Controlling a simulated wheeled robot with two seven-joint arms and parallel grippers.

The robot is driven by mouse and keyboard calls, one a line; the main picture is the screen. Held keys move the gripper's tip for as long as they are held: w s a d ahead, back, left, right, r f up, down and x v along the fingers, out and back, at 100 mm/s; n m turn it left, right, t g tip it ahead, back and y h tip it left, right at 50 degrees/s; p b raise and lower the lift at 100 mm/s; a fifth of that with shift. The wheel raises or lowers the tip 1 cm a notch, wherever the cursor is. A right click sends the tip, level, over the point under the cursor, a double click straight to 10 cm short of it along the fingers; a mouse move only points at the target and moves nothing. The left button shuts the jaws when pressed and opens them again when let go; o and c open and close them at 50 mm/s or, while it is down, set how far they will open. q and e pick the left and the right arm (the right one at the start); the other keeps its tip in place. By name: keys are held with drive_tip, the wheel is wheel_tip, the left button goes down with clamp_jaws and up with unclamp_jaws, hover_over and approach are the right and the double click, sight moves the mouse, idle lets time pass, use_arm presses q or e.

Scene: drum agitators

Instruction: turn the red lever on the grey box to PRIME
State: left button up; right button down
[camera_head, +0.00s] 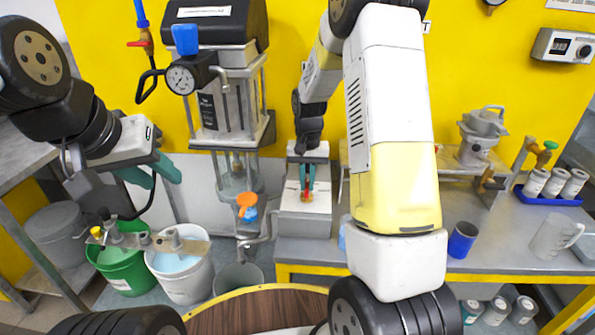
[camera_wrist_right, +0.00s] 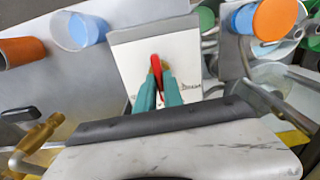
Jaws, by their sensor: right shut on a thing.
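The grey box (camera_head: 305,222) stands at the back edge of the bench in the middle of the head view, with a pale top face. The red lever (camera_head: 307,194) is on that face, between the teal fingertips of my right gripper (camera_head: 307,179). In the right wrist view the red lever (camera_wrist_right: 156,68) points up the pale face of the grey box (camera_wrist_right: 130,48), and the right gripper (camera_wrist_right: 159,88) is shut on it. Its lower part is hidden by the fingers. Printed marks on the face are too small to read. My left gripper (camera_head: 152,175) hangs empty at the left, its teal fingers apart.
A pump column with a gauge (camera_head: 181,79) stands left of the box. A green bucket (camera_head: 122,268) and a white bucket (camera_head: 180,276) are below my left gripper. A blue cup (camera_head: 463,240) and a clear jug (camera_head: 552,236) stand on the right bench.

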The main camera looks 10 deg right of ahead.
sight(307, 185)
drive_tip(key=n, duration=0.4)
drive_tip(key=shift+n, duration=2.3)
drive_tip(key=c, duration=1.5)
unclamp_jaws()
drive_tip(key=shift+o, duration=0.2)
drive_tip(key=shift+r, duration=3.95)
